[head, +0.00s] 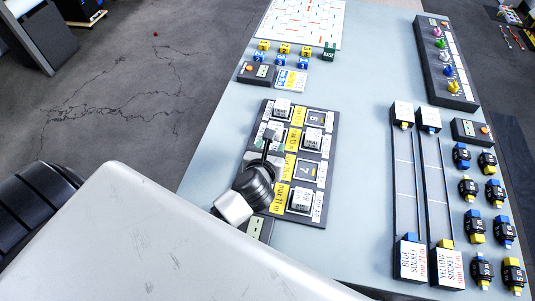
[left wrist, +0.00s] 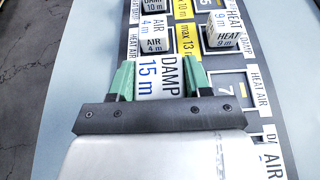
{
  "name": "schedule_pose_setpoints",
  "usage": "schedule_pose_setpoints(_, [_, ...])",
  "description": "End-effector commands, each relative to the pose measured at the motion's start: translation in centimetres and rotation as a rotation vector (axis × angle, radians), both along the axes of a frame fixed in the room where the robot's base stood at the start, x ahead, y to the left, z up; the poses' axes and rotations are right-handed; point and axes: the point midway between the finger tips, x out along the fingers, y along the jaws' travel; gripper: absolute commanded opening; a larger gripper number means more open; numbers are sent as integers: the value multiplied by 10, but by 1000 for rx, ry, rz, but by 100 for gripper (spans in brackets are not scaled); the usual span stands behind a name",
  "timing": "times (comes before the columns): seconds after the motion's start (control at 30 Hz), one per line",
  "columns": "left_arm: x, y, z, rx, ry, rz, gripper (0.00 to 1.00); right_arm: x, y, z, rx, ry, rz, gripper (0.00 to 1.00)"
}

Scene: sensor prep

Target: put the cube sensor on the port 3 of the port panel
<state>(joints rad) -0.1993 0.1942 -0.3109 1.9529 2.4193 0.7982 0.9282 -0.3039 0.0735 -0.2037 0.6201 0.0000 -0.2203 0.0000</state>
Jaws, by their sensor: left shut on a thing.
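My left gripper (left wrist: 160,80) is shut on a white cube sensor (left wrist: 160,72) marked "DAMP 15 m"; its green fingers hold it from both sides. In the head view my left gripper (head: 264,158) is over the left column of the dark port panel (head: 323,192), just nearer than the AIR 4 m cube (left wrist: 153,45). Port 3's number is not readable; the gripper and held cube cover that part. I cannot tell whether the held cube touches the panel. My right gripper is not in view.
Other cubes stand on the panel, including HEAT 9 m (left wrist: 222,36) and one at the lower right (head: 302,199). Bare ports 5 (head: 313,117) and 7 (head: 306,171) show in the right column. Two slider rails (head: 405,175) and several dark connectors (head: 475,228) lie further right.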

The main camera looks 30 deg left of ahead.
Motion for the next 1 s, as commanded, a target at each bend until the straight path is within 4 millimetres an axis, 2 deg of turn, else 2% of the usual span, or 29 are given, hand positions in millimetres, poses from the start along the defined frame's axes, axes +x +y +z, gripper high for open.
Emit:
schedule_pose_setpoints(0.17, [8,13,-10,-1,0,-1,25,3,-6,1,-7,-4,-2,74])
schedule_pose_setpoints(0.47, [8,13,-48,-2,1,-1,25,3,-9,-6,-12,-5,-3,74])
schedule_pose_setpoints(0.87, [8,13,-54,-2,1,-1,25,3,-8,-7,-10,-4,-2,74])
schedule_pose_setpoints(0.9, [8,13,-54,-1,1,-1,50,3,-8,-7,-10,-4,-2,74])
schedule_pose_setpoints(1.0, [8,13,-53,-1,1,-1,65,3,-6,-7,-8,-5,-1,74])
